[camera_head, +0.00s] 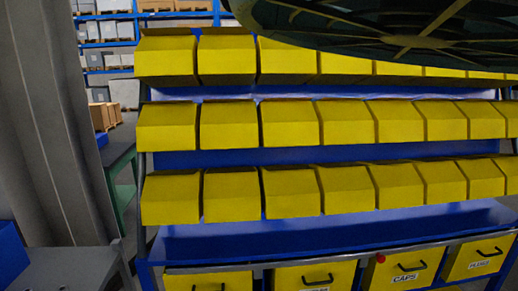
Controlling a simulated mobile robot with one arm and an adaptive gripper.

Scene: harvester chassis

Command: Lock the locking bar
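I cannot make out a locking bar for certain in this view. A thin grey rail (340,259) runs along the top edge of the lower yellow drawers, with a small red round part (381,259) on it near the drawer marked CAPS (400,271). I cannot tell whether this rail is the locking bar. A large dark round part with yellowish spokes (405,41) hangs into the top right, its upper part cut off by the frame. My gripper is not in view.
A blue rack (330,233) holds three rows of yellow bins (290,193), with handled drawers below. A grey column (60,130) stands at the left, above a grey surface (75,270). A green frame (122,185) and shelves with boxes (105,30) stand behind.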

